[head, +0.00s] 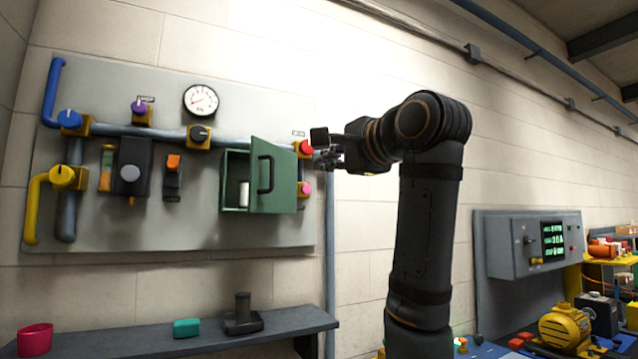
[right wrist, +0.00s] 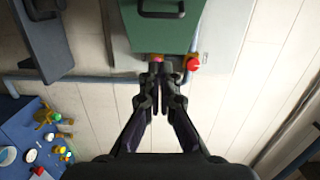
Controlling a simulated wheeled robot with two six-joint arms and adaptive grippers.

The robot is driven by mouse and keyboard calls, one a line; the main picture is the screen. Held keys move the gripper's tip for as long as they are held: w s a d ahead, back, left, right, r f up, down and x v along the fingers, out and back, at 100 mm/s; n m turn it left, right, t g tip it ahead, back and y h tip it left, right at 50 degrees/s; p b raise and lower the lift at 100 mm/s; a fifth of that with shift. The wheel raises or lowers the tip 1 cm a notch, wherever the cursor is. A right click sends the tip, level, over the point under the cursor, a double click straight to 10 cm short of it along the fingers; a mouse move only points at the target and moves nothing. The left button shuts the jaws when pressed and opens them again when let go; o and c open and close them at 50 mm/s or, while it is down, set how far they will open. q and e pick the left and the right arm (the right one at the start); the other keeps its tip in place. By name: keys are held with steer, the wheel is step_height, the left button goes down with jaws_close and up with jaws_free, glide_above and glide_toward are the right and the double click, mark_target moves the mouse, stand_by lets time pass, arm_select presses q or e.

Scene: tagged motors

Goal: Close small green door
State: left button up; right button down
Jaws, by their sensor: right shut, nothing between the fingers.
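The small green door (head: 284,180) stands partly open on its green cabinet (head: 235,208) on the wall panel. Its right edge is by the cabinet and its free left edge stands out from the panel. A dark handle (head: 264,174) sits near that free edge. In the right wrist view the door (right wrist: 160,35) is beyond my fingertips, with the handle (right wrist: 161,12) at the top. My right gripper (head: 322,150) is to the right of the door, near the panel's right edge. It also shows in the wrist view (right wrist: 160,80), shut and empty. My left gripper is out of view.
A red knob (head: 306,147) and a pink button (head: 305,188) sit right of the door, close to my gripper. A white cylinder (head: 244,194) stands inside the cabinet. A shelf (head: 150,340) runs below the panel. Bare wall lies right of the panel.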

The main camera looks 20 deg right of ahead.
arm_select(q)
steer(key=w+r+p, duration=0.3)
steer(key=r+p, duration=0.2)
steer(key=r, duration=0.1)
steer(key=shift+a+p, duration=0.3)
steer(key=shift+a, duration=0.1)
arm_select(e)
steer(key=w+a, duration=0.4)
steer(key=w, duration=0.8)
steer(key=shift+w+f, duration=0.15)
steer(key=shift+w, duration=0.2)
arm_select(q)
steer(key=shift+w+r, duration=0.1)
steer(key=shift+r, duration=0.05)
arm_select(e)
steer(key=shift+a, duration=0.1)
